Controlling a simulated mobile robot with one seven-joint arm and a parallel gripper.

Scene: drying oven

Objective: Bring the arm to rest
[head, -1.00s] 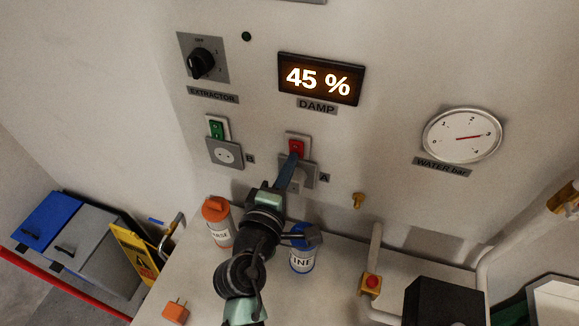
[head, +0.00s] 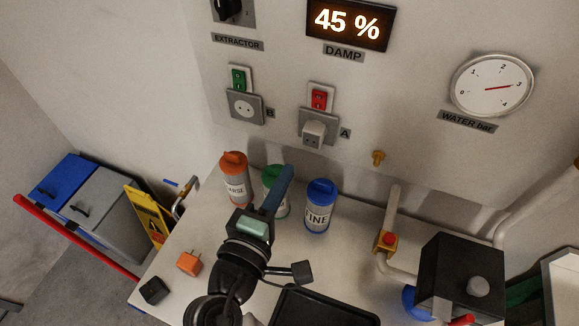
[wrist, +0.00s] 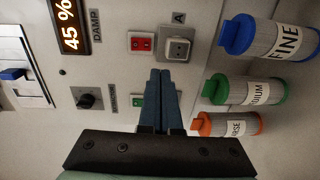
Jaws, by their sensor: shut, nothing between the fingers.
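My gripper (head: 283,176) is shut and empty, with its blue fingers pointing up and away in front of the bottles. It also shows in the wrist view (wrist: 160,75), closed, below the outlets in that picture. It is apart from the wall panel. The red switch (head: 319,98) sits above socket A (head: 315,130), which has a white plug in it. The green switch (head: 239,79) sits above socket B (head: 243,104), which is empty. The damp display (head: 347,21) reads 45 %.
Orange (head: 233,178), green (head: 275,189) and blue (head: 320,205) capped bottles stand on the counter around my gripper. An orange plug (head: 190,263) and a black block (head: 154,290) lie at left. A black box (head: 462,278) and pipes stand at right. A dark tray (head: 320,305) lies at front.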

